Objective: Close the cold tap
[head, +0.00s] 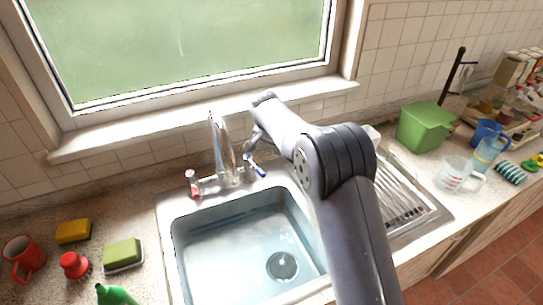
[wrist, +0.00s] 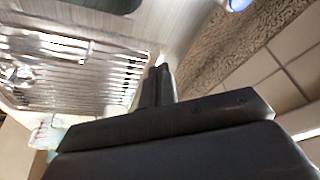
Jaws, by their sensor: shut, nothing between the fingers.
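The cold tap (head: 256,166), with a blue-marked handle, is on the right of the mixer behind the sink. The hot tap (head: 193,184), marked red, is on the left. The metal spout (head: 221,150) rises between them. My gripper (head: 252,149) is just above and behind the cold tap, small and partly hidden by my arm; I cannot tell whether it touches the handle. In the wrist view my gripper (wrist: 157,84) shows its dark fingers shut together with nothing between them. A blue bit at the top edge of that view is too cropped to name surely.
The sink basin (head: 190,262) lies in front of the taps. The ribbed drainer (head: 408,206) is to its right, near a green box (head: 425,127) and a measuring jug (head: 457,176). Sponges and a red mug (head: 22,259) stand left. The window sill (head: 120,141) runs behind.

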